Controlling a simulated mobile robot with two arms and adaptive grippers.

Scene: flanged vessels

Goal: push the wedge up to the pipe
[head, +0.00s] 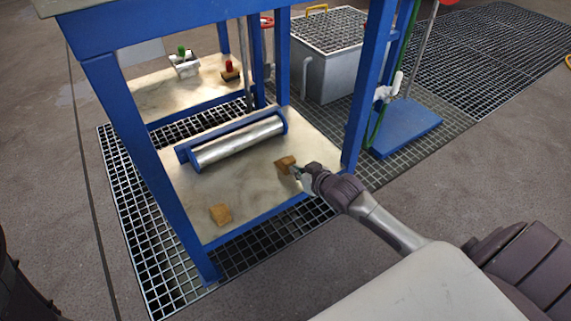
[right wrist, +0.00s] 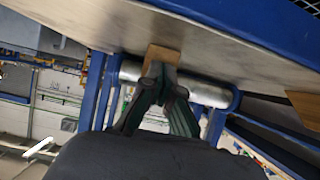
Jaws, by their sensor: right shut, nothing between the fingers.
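A metal pipe (head: 240,141) lies on the low shelf of the blue frame, in a blue cradle; it also shows in the right wrist view (right wrist: 196,89). A small brown wedge (head: 285,162) sits on the shelf in front of the pipe's right end, with a gap between them in the head view. My right gripper (head: 297,171) is shut and empty, its tips close behind the wedge on the side away from the pipe. In the right wrist view, the fingertips (right wrist: 163,78) overlap the wedge (right wrist: 163,54); I cannot tell whether they touch. My left gripper is out of view.
A second wedge (head: 220,214) lies near the shelf's front left. Blue legs (head: 365,95) flank the shelf (head: 205,185). Behind are a shelf with small red and green fittings, a grey tank (head: 328,70) and a blue platform (head: 405,128). The shelf between wedge and pipe looks clear.

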